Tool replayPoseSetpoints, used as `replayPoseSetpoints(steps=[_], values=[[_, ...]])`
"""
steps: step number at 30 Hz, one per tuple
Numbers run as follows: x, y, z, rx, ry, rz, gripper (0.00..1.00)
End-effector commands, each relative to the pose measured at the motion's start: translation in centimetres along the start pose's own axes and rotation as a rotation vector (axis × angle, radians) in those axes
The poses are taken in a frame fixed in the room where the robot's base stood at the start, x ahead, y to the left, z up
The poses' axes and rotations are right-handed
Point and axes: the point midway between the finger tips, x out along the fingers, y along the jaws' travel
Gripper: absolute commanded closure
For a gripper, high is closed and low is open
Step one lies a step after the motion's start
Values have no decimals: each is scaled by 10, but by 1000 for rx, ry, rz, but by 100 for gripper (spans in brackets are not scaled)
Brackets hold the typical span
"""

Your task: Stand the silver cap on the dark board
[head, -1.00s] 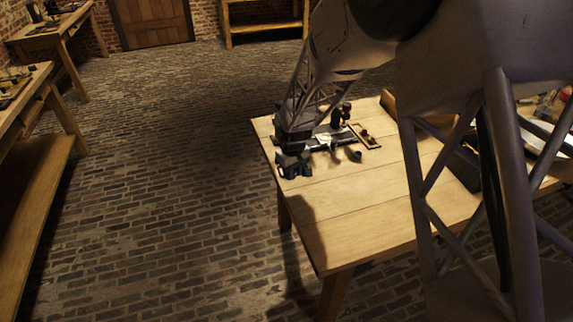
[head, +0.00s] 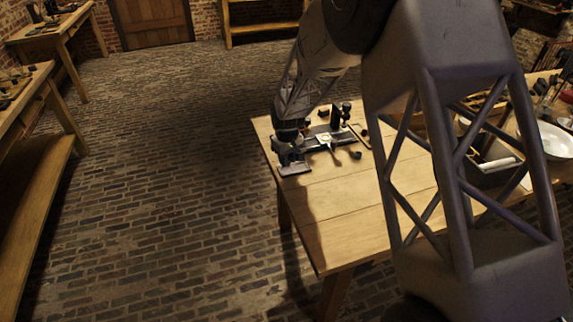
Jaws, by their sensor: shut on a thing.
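My gripper (head: 288,152) is at the far left corner of the wooden table, low over a dark flat piece (head: 296,170) that looks like the dark board. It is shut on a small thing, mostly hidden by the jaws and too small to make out. I cannot pick out the silver cap for certain anywhere else on the table. I cannot tell whether the held thing touches the board.
The wooden table (head: 330,225) is bare toward its near side. Right of my gripper are a pale-centred fixture (head: 325,139), a small dark round piece (head: 356,155) and a dark upright block (head: 335,117). A white bowl (head: 553,142) is at far right.

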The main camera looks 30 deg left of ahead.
Motion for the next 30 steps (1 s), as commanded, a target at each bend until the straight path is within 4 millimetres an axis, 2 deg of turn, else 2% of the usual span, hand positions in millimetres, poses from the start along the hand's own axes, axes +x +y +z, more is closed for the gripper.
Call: replayPoseSetpoints(steps=[8,15,18,30], values=[[2,3,-8,0,0,0,100],[30,3,-8,0,0,-1,100],[35,3,-8,0,0,-1,100],[38,3,-8,0,1,-1,100]])
